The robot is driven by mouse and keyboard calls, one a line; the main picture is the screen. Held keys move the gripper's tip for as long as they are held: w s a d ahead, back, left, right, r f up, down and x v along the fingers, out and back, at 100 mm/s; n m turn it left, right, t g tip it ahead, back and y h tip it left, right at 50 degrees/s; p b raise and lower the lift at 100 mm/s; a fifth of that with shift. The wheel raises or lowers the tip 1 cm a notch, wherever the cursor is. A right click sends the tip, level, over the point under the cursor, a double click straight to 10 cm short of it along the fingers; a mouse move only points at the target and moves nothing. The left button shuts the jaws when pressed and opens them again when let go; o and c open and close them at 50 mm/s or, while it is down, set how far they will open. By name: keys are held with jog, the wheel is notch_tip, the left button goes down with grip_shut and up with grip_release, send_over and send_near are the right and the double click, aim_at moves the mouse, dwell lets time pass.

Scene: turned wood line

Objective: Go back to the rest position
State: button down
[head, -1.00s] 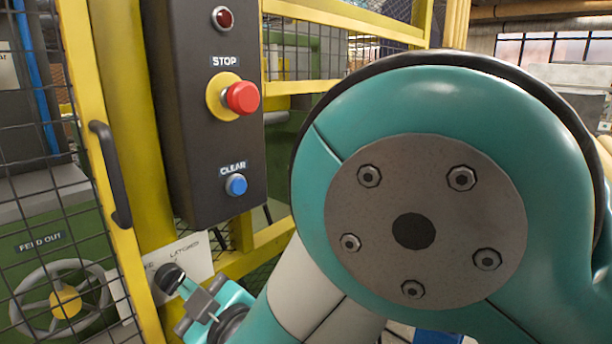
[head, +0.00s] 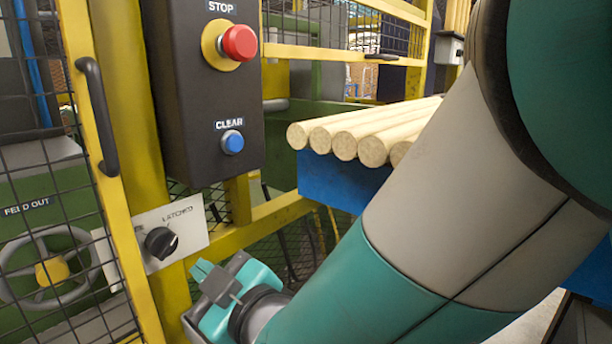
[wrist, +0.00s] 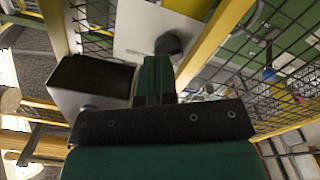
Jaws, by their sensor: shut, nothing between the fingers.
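My gripper (head: 214,284) is at the bottom left of the head view, below and to the right of the black rotary knob (head: 160,242) on its white plate (head: 190,222). The fingers are shut together with nothing between them, and there is a visible gap to the knob. In the wrist view the shut gripper (wrist: 153,78) points toward the white plate (wrist: 140,35), and the dark knob (wrist: 168,46) shows just beyond the fingertips.
A dark control box (head: 200,130) carries a red stop button (head: 238,43) and a blue clear button (head: 232,142). Yellow posts and a mesh door with a black handle (head: 97,117) stand at left. Round wood billets (head: 372,140) lie on a blue support (head: 330,180) behind my arm.

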jog(key=shift+s+d, duration=0.35)
jog(key=shift+d, duration=0.1)
